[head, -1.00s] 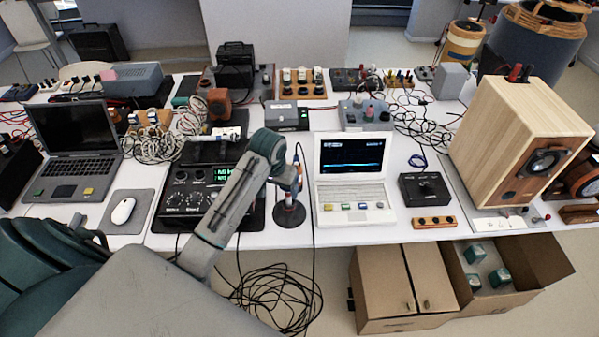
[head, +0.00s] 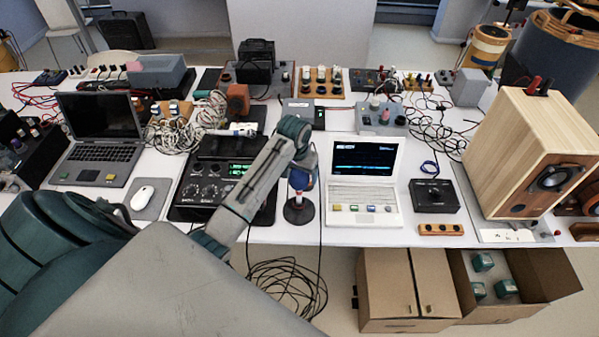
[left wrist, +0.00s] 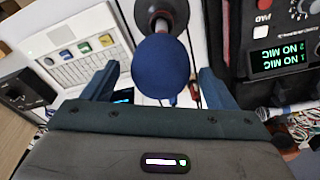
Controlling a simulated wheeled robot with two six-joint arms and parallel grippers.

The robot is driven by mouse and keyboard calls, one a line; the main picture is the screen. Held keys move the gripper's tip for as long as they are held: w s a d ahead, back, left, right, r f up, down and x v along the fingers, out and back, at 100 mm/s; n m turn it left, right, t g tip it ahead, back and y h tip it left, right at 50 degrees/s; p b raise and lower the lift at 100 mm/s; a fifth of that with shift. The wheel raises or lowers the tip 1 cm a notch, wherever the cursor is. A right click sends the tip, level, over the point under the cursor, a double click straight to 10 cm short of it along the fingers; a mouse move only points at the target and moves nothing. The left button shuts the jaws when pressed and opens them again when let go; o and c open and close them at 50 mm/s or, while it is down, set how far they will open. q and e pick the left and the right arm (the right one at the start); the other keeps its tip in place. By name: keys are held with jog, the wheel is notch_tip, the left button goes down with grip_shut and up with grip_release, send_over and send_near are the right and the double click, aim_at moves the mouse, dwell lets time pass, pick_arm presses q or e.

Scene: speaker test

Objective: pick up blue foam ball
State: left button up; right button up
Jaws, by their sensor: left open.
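The blue foam ball (left wrist: 162,66) sits on top of a small stand with a round dark base (head: 299,211). It also shows in the head view (head: 301,181), just below my left gripper (head: 304,164) and partly covered by it. In the left wrist view, the open fingers of my left gripper (left wrist: 158,84) stand to either side of the ball's near part, with gaps between them and the ball. The gripper holds nothing. My right gripper is not in view.
A black audio unit (head: 212,189) with a green display stands left of the stand. A white laptop (head: 362,190) is close on its right. A wooden speaker (head: 520,150) stands at the right.

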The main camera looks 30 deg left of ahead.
pick_arm(q)
jog(key=shift+w+a+f, duration=0.1)
jog(key=shift+f, duration=0.85)
jog(key=shift+w+f, duration=0.1)
jog(key=shift+f, duration=0.15)
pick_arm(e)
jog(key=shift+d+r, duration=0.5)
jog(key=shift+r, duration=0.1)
pick_arm(q)
jog(key=c, duration=1)
jog(key=shift+c, duration=0.2)
